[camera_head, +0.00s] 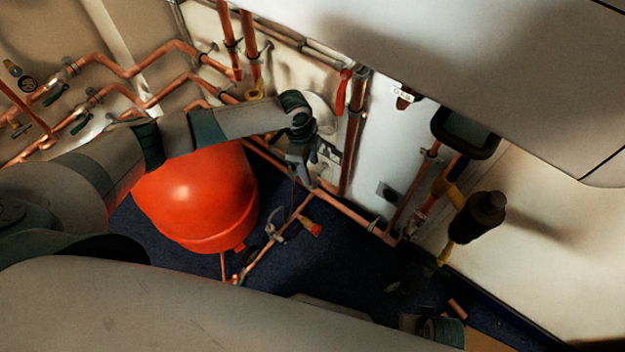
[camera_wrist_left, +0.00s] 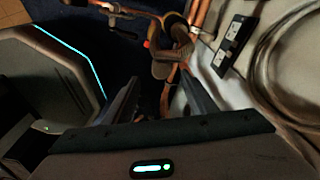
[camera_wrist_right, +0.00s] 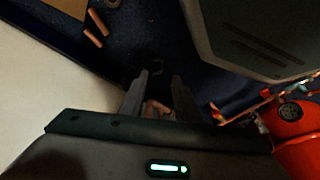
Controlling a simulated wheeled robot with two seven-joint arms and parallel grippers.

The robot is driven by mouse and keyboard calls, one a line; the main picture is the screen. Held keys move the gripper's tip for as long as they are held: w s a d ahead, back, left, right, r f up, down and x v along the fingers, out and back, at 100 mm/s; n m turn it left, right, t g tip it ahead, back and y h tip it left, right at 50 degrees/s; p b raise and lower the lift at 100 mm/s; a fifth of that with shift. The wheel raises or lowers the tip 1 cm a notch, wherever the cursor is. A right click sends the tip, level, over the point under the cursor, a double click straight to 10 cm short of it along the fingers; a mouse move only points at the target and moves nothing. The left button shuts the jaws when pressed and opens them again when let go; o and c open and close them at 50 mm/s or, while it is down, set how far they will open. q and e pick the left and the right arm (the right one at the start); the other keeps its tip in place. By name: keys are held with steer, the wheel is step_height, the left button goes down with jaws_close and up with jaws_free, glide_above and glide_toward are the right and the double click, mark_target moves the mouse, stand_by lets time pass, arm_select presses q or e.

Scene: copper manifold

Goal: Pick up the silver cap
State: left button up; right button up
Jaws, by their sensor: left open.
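I cannot pick out a silver cap with certainty. A small greyish round piece (camera_wrist_right: 112,3) lies on the dark floor at the top edge of the right wrist view; its finish is unclear. My left gripper (camera_head: 297,172) points down by the wall pipes, beyond the red tank. In the left wrist view its fingers (camera_wrist_left: 160,82) are apart and nothing is held; a dull brown rounded fitting (camera_wrist_left: 168,66) shows beyond them. My right gripper (camera_wrist_right: 160,78) has its fingers apart above the dark floor; a dim copper-coloured bit (camera_wrist_right: 155,107) shows between them, and I cannot tell its distance.
The red tank (camera_head: 197,195) stands beneath my left arm. Copper pipes (camera_head: 355,130) run along the wall and low across the floor. A red-tipped fitting (camera_head: 314,229) is on the floor pipework. Short loose copper pieces (camera_wrist_right: 97,22) lie on the dark floor.

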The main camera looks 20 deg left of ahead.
mark_target(312, 177)
arm_select(q)
steer(key=shift+f, duration=0.2)
steer(key=shift+w+d+f, duration=0.1)
steer(key=shift+d+f, duration=0.05)
steer(key=shift+f, duration=1.15)
steer(key=shift+w+d+f, duration=0.1)
steer(key=shift+f, duration=1.15)
steer(key=c, duration=1.1)
